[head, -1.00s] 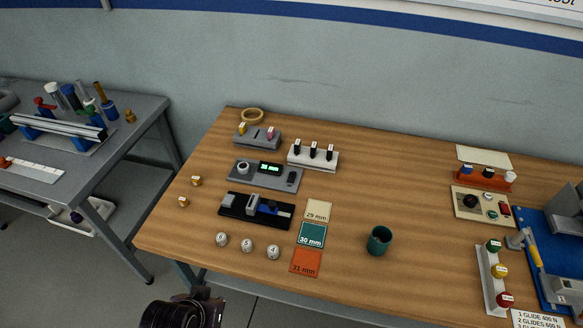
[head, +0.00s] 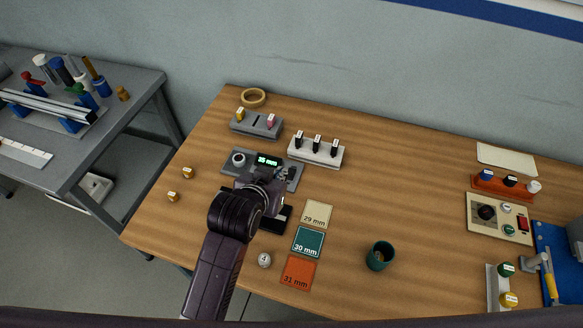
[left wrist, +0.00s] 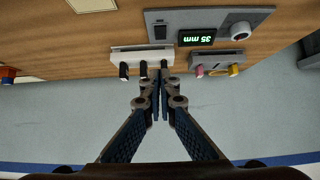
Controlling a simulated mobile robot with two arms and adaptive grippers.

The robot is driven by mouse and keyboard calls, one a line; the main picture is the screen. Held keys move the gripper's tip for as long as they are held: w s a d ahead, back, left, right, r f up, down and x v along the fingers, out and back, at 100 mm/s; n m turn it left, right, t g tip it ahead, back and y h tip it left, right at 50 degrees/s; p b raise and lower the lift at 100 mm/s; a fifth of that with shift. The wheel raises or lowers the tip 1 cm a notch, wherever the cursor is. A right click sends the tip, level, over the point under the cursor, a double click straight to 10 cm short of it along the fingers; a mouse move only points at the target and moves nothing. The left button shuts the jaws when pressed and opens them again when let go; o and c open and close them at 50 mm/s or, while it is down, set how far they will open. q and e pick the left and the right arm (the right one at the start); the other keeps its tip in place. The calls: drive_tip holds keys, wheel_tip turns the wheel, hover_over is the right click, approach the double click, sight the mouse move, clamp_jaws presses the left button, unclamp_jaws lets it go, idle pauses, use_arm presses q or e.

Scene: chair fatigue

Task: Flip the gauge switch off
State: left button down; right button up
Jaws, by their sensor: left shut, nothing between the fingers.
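The gauge (head: 232,169) is a flat grey box on the wooden table, with a round knob and a lit green display. In the left wrist view the gauge (left wrist: 215,20) appears upside down and its display (left wrist: 197,37) reads 35 mm. A dark switch (left wrist: 160,31) sits at the end of the box away from the knob. My right gripper is out of view.
A white block with black pegs (head: 316,155) and a grey block with coloured pegs (head: 256,128) stand just behind the gauge. My arm partly covers a black fixture (head: 282,222). Coloured cards (head: 308,243) and a green cup (head: 380,256) lie to the right.

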use_arm(q)
drive_tip(key=p, duration=0.1)
hover_over(294, 169)
drive_tip(key=s+a, duration=0.1)
drive_tip(key=s, duration=0.2)
wheel_tip(294, 169, down, 6)
drive_tip(key=shift+a+f, duration=0.1)
drive_tip(key=shift+f, duration=0.05)
wheel_tip(294, 169, down, 2)
drive_tip(key=shift+f, duration=0.25)
drive_tip(key=shift+w+f+p, duration=0.15)
drive_tip(key=shift+f+p, duration=0.15)
drive_tip(key=shift+f, duration=0.45)
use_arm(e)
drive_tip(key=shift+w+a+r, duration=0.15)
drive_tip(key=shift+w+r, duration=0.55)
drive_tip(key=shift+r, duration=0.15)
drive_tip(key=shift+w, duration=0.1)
use_arm(q)
drive_tip(key=shift+w+f, duration=0.1)
drive_tip(key=shift+f, duration=0.1)
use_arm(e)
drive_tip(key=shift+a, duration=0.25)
use_arm(q)
drive_tip(key=shift+w, duration=0.1)
